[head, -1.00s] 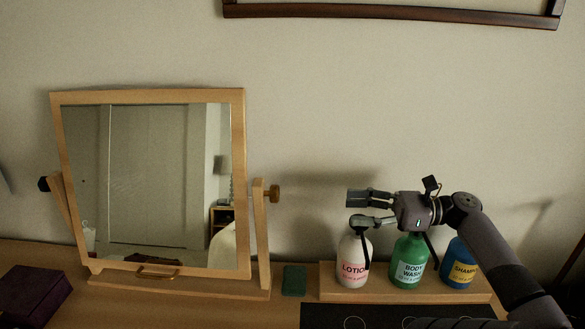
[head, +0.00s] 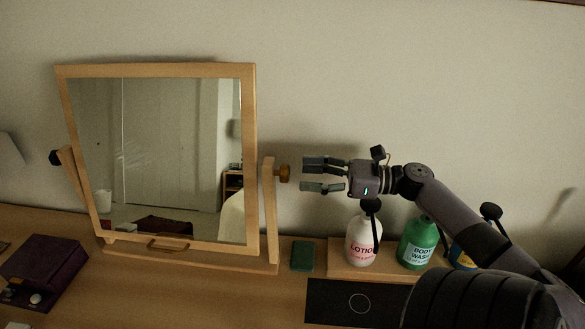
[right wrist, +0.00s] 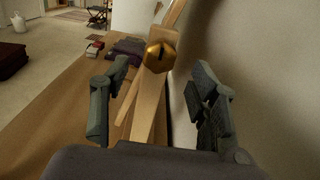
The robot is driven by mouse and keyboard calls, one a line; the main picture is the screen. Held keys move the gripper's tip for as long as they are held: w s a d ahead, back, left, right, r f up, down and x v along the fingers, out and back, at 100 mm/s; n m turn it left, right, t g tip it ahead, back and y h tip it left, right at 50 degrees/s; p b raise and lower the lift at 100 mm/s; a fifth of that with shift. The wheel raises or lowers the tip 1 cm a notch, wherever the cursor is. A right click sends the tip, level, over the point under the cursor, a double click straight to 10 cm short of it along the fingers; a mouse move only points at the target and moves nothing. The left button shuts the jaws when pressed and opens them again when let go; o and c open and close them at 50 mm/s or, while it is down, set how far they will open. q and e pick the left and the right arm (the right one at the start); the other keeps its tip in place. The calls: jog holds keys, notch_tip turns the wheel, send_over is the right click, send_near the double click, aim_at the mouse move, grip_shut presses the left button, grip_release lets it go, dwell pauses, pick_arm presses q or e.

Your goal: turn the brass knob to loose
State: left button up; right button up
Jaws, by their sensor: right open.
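The brass knob (head: 285,173) sits on the outer side of the mirror stand's right post (head: 269,215). In the right wrist view the knob (right wrist: 160,56) shows face-on as a faceted brass piece with a dark slot near upright. The mirror (head: 158,155) hangs in its wooden frame between two posts. My right gripper (head: 318,175) is open and empty, just right of the knob, pointing left at it with a small gap. In the right wrist view its fingers (right wrist: 162,98) stand apart, with the knob between and beyond them. My left gripper is not in view.
Lotion (head: 363,240), body wash (head: 416,243) and shampoo (head: 462,257) bottles stand on a wooden riser (head: 345,272) below my right arm. A green block (head: 302,256) lies by the stand. A dark purple box (head: 45,272) is at the left. The wall is close behind.

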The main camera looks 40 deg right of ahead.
aim_at(280, 173)
jog(key=x, duration=0.4)
jog(key=shift+w+a+p, duration=0.2)
jog(key=shift+w+p, duration=0.05)
jog(key=shift+p, duration=0.1)
jog(key=c, duration=1.2)
